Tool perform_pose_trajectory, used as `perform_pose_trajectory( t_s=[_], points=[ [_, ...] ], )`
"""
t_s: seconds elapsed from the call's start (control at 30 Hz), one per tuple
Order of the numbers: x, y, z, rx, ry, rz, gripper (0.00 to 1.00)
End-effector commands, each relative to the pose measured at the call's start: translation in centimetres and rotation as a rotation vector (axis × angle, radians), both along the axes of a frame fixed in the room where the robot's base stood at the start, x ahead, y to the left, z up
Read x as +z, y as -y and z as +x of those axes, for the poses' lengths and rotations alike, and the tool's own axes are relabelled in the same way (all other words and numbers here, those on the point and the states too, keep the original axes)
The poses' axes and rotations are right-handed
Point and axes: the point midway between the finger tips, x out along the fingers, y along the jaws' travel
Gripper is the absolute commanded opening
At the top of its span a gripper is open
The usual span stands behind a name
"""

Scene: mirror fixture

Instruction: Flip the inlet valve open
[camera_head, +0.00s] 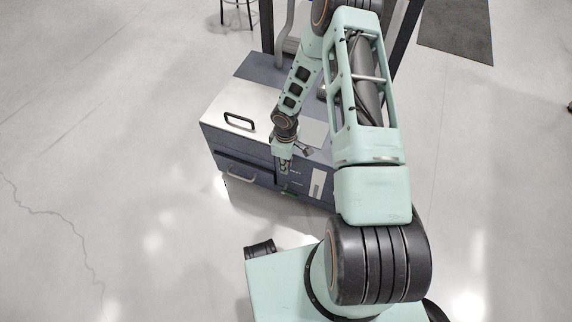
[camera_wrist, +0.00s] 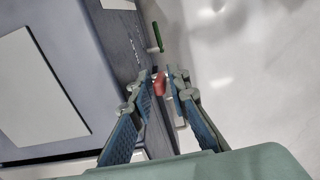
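Two small handles stick out from the front panel of the grey-blue cabinet (camera_head: 258,178). One is a red handle (camera_wrist: 159,82), the other a green lever (camera_wrist: 157,37). Which one is the inlet valve I cannot tell, as the panel lettering is too small to read. My gripper (camera_wrist: 161,76) is open, with its fingertips on either side of the red handle and narrow gaps showing. In the head view my gripper (camera_head: 284,168) is at the cabinet's front face.
The cabinet top carries a pale panel with a black handle (camera_head: 239,121). A stool (camera_head: 237,8) stands far back. The floor in front and to the left is clear.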

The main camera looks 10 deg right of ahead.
Motion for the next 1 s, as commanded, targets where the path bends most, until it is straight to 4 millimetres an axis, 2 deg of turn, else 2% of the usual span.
perform_pose_trajectory(
  t_s=[0.1, 0.23, 0.53, 1.0],
  points=[
    [0.03, -0.01, -0.01, 0.0, 0.0, 0.0, 0.14],
    [0.03, -0.01, -0.02, 0.0, 0.0, 0.0, 0.0],
    [0.0, -0.11, 0.13, 0.0, -0.012, -0.018, 0.0],
    [0.02, -0.83, 0.75, 0.0, -0.142, -0.199, 0.0]
  ],
)
